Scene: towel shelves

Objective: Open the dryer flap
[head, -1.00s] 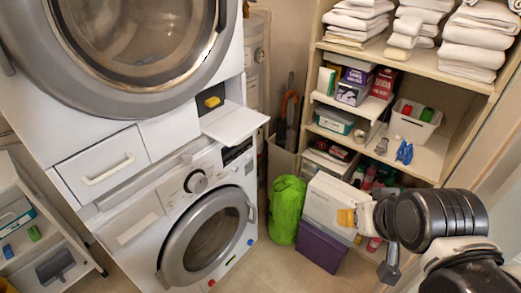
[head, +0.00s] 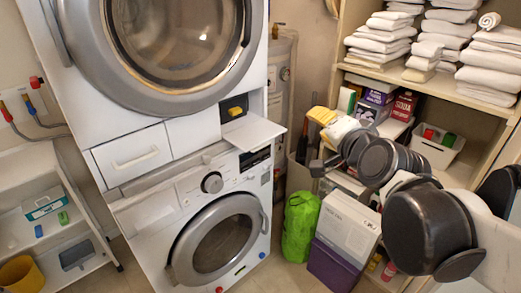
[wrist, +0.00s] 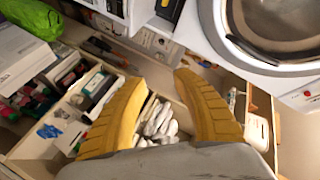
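The dryer (head: 175,112) is the upper white machine with a large round grey-rimmed door. At its lower right, a white flap (head: 253,133) stands out roughly level below a dark recess with a yellow part (head: 235,109) inside. My gripper (head: 322,116) has yellow fingers and is to the right of the flap, apart from it, in front of the shelves. In the wrist view my gripper (wrist: 162,82) is open, with nothing between its fingers. The dryer's round door (wrist: 275,30) shows at the upper right there.
A washing machine (head: 225,235) stands below the dryer. A green bag (head: 300,225), a white box (head: 345,228) and a purple box (head: 331,265) stand on the floor to its right. Towel shelves (head: 375,70) fill the right side. A white rack (head: 75,228) stands at the left.

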